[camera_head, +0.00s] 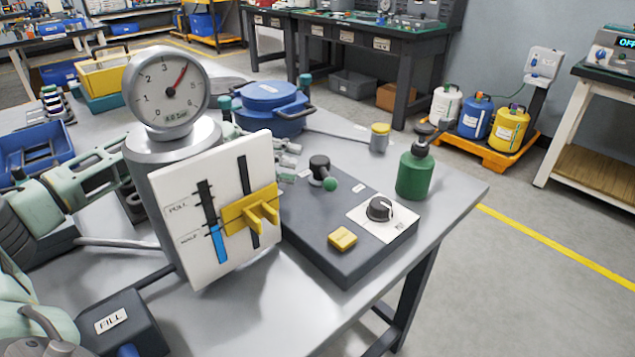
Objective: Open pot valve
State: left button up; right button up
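The blue pot (270,97) with its round blue lid and dark side handles stands on the grey table behind the gauge stand. A small black-topped fitting with a green ball end (321,172) sits on the dark control box; I cannot tell whether it is the pot valve. Pale fittings (287,152) show between the white panel and the box, partly hidden. My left gripper (126,172) reaches in from the left, just beside the gauge column; its fingertips are partly hidden, so its opening is unclear.
The pressure gauge (166,88) and white slider panel (218,212) block the middle. The control box (345,226) has a black knob and yellow button. A green bottle (414,172), blue bin (33,148) and FILL box (118,321) stand around. The table's right front corner is clear.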

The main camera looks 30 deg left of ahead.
aim_at(322, 174)
pick_arm(q)
jog(key=x, duration=0.7)
jog(key=shift+c, duration=0.5)
jog(key=c, duration=0.6)
grip_shut()
jog(key=shift+s+f, duration=0.1)
jog(key=shift+f, duration=0.05)
